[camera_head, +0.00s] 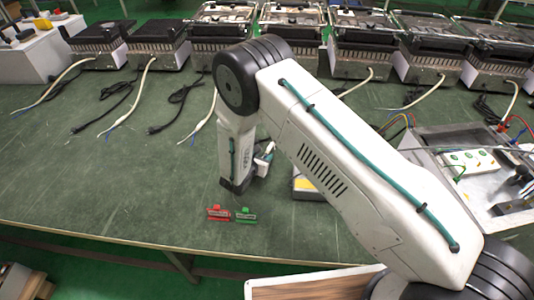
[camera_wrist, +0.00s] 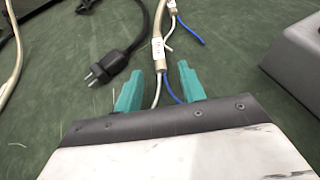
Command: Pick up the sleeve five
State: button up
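My gripper (camera_wrist: 159,72) is open, its two teal fingers apart, low over the green table. A beige cable with a white printed sleeve (camera_wrist: 158,48) lies just beyond the fingertips. The print is too small to read, so I cannot tell if it is sleeve five. A white wire and a blue wire run from this cable back between the fingers. A second white sleeve (camera_wrist: 172,6) shows on another cable at the top edge of the wrist view. In the head view my arm hides the fingers.
A black plug (camera_wrist: 97,74) lies left of the fingers. A grey block (camera_wrist: 297,55) stands at right. Several grill-like appliances (camera_head: 215,30) line the table's back, cables trailing forward. Red (camera_head: 219,212) and green (camera_head: 246,215) tags lie near the front edge. An open metal case (camera_head: 470,175) is at right.

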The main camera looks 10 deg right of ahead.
jog(key=shift+x, duration=0.95)
grip_shut()
